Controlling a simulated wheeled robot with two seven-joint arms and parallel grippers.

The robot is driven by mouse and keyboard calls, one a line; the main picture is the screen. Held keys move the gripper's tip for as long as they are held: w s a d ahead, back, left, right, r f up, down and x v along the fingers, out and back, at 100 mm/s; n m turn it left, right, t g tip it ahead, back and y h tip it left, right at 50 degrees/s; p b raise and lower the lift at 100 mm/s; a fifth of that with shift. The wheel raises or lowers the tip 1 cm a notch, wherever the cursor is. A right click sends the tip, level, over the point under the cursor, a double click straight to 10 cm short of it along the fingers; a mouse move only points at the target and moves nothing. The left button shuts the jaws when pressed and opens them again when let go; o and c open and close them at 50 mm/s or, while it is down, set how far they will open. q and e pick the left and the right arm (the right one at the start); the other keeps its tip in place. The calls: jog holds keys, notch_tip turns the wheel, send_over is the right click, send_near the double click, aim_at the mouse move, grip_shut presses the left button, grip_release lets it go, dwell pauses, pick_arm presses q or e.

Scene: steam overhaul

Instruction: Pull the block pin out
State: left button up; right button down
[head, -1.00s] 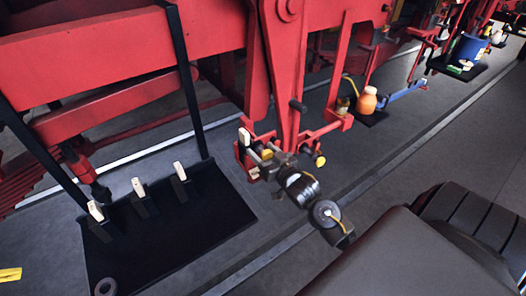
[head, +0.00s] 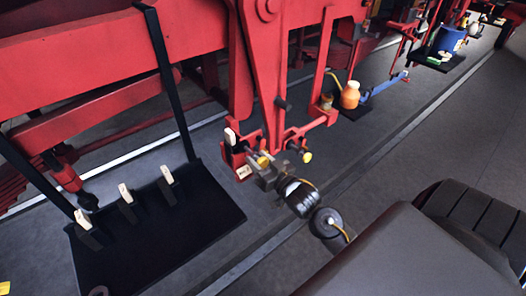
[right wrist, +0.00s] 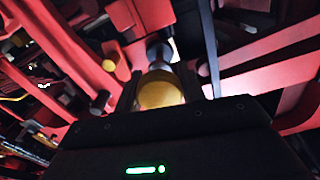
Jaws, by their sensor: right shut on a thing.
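The block pin shows as a yellow round head (right wrist: 160,93) between my jaws in the right wrist view, with a pale shaft beyond it. In the head view its yellow head (head: 263,161) shows at my fingertips. My right gripper (head: 266,172) is shut on it, close to the red bracket (head: 236,155) at the foot of the hanging red frame. Whether the pin's tip is still inside the bracket is hidden. A second yellow knob (head: 306,157) sits on the red linkage to the right, apart from my gripper. My left gripper is not in view.
A black hanging tray (head: 190,235) with several pale-topped clips is at the left. An orange bottle (head: 350,95) and a blue bucket (head: 449,40) stand on further trays along the red frame.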

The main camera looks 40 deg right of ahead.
jog(key=shift+f, duration=0.1)
jog(key=c, duration=0.9)
grip_release()
jog(key=shift+o, duration=0.2)
jog(key=shift+s, duration=0.1)
jog(key=shift+s, duration=0.2)
jog(key=s+b, duration=0.3)
jog(key=s, duration=0.7)
jog(key=shift+s+d+b, duration=0.2)
jog(key=shift+d+b, duration=0.1)
jog(key=shift+b, duration=0.05)
